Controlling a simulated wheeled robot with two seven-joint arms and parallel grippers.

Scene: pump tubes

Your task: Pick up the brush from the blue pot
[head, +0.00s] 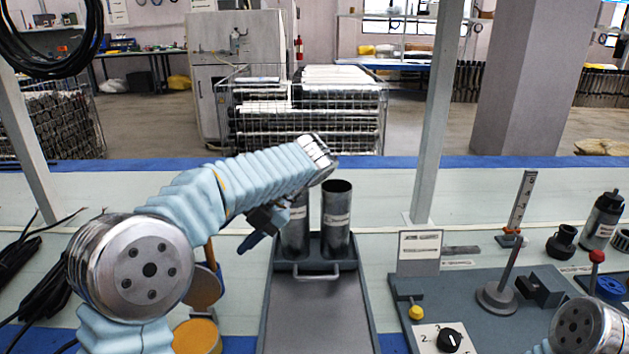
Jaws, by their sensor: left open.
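A pot (219,272) with a bluish rim and brown contents stands left of centre, partly hidden behind my left arm. A thin brown-orange stick, which looks like the brush handle (209,250), rises from it; its lower end is hard to make out. My left gripper (246,244) is dark with blue fingers. It is open and empty, pointing down and left, to the right of the handle and apart from it in the picture. My right gripper is out of view; only part of my right arm shows at the bottom right.
A second container (197,337) with orange-yellow contents stands in front of the pot. Two metal tubes (337,220) stand at the back of a grey tray (318,320). A grey fixture board (470,295) lies right. Black cables (40,275) lie left.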

